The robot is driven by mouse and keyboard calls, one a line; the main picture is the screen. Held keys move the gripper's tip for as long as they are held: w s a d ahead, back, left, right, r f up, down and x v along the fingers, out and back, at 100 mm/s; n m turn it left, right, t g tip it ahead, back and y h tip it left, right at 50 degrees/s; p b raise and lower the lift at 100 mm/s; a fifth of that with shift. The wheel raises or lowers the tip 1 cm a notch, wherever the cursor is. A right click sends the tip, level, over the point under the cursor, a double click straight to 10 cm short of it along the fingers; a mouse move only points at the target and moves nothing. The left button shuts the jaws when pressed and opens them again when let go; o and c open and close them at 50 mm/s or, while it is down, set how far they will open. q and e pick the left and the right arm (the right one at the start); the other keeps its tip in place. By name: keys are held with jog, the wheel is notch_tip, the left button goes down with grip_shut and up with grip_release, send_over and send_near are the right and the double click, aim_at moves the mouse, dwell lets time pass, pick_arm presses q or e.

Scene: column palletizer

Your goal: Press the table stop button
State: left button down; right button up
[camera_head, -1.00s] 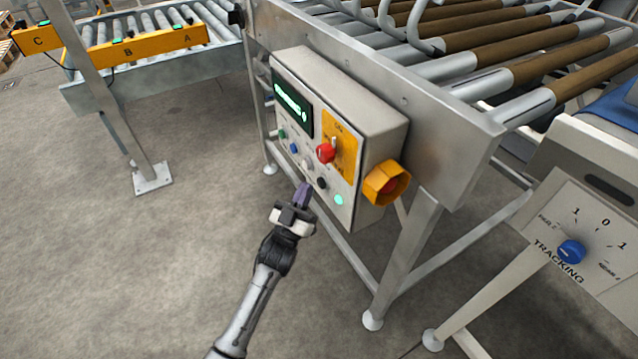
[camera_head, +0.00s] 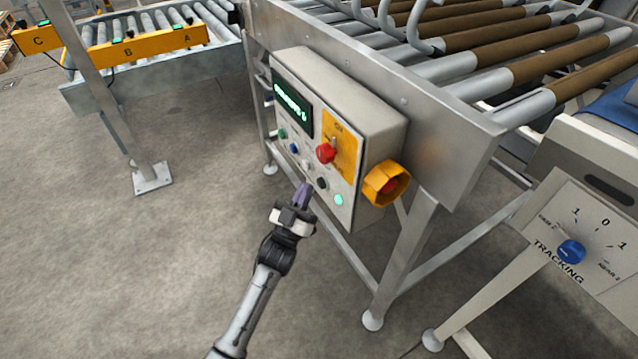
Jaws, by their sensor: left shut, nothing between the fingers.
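A grey control box (camera_head: 375,115) is fixed to the side of the roller table. Its front carries a green button (camera_head: 282,134), a blue button (camera_head: 294,148), a white button (camera_head: 307,165), a black button (camera_head: 322,184) and a lit green button (camera_head: 339,200). A red knob (camera_head: 326,153) sits on a yellow plate. A red mushroom button (camera_head: 390,185) sits in a yellow shroud on the box's right side. I cannot read which one is labelled table stop. My left gripper (camera_head: 303,191) is shut and empty, its tips just below the white button and left of the black one; contact cannot be told. My right gripper is out of view.
The roller table (camera_head: 470,110) stands above and behind the box on metal legs. A panel with a blue tracking knob (camera_head: 571,251) is at the right. A metal post (camera_head: 110,110) and another conveyor (camera_head: 150,65) are at the left. The floor around my left arm is clear.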

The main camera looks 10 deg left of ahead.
pick_arm(q)
jog(key=shift+w+d, duration=0.1)
jog(key=shift+w, duration=0.05)
jog(key=shift+w+d, duration=0.2)
dwell(0.5)
jog(key=shift+w+d, duration=0.15)
jog(key=shift+d, duration=0.05)
dwell(0.4)
jog(key=shift+w+d, duration=0.15)
dwell(0.5)
jog(key=shift+s+a+p, duration=0.5)
jog(key=shift+s+a, duration=0.15)
